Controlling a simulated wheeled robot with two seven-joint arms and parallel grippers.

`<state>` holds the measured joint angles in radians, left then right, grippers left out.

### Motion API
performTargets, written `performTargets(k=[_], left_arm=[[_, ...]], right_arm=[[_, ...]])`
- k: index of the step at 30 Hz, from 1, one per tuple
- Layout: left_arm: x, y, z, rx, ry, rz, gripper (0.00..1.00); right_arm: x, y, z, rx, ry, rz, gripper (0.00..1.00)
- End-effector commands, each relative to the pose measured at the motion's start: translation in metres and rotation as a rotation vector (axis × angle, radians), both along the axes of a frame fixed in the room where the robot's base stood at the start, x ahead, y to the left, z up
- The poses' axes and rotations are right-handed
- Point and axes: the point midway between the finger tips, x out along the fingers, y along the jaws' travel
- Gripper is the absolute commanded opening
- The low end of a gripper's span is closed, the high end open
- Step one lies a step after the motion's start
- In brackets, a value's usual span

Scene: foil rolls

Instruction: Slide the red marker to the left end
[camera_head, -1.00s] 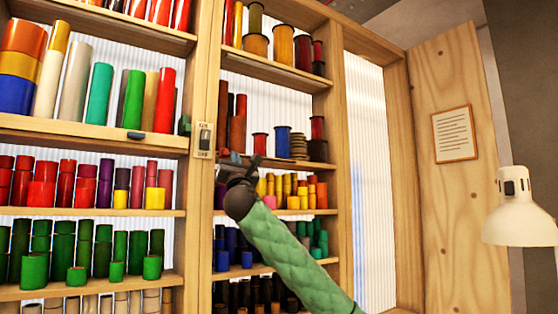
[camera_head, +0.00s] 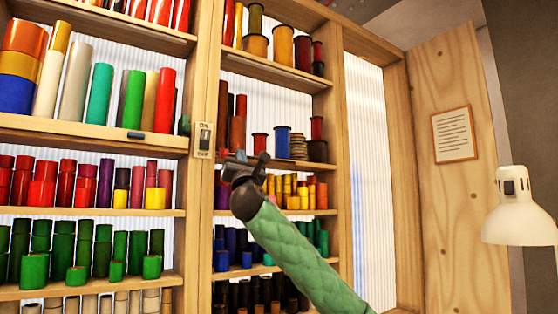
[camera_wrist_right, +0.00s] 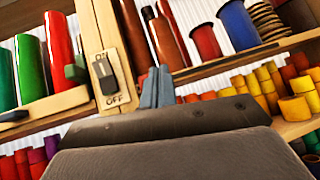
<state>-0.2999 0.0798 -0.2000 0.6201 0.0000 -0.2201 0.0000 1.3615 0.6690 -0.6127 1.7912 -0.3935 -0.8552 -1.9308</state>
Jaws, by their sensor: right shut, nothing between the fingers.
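My right gripper (camera_head: 241,156) is in front of the right-hand shelf unit, at the front edge of a shelf just right of the wooden post. In the right wrist view its grey-blue fingertips (camera_wrist_right: 157,88) are together and empty, close to a thin dark strip (camera_wrist_right: 225,62) along the shelf edge. My left gripper is not in view.
A switch (camera_head: 204,137) labelled ON and OFF is on the post, with a green knob (camera_wrist_right: 75,70) left of it. A dark piece (camera_head: 136,135) sits on the left shelf's edge. Coloured rolls fill the shelves. A white lamp (camera_head: 518,210) stands at the right.

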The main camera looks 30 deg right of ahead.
Motion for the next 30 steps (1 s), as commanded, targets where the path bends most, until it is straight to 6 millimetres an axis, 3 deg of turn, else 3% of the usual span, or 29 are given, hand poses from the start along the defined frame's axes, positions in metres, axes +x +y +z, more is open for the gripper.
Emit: performTargets(k=[8, 30], left_arm=[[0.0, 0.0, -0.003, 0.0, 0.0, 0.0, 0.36], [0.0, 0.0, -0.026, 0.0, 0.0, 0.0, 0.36]], right_arm=[[-0.003, 0.001, -0.003, 0.0, -0.001, 0.0, 0.0], [-0.035, 0.008, -0.034, 0.0, 0.0, 0.0, 0.0]])
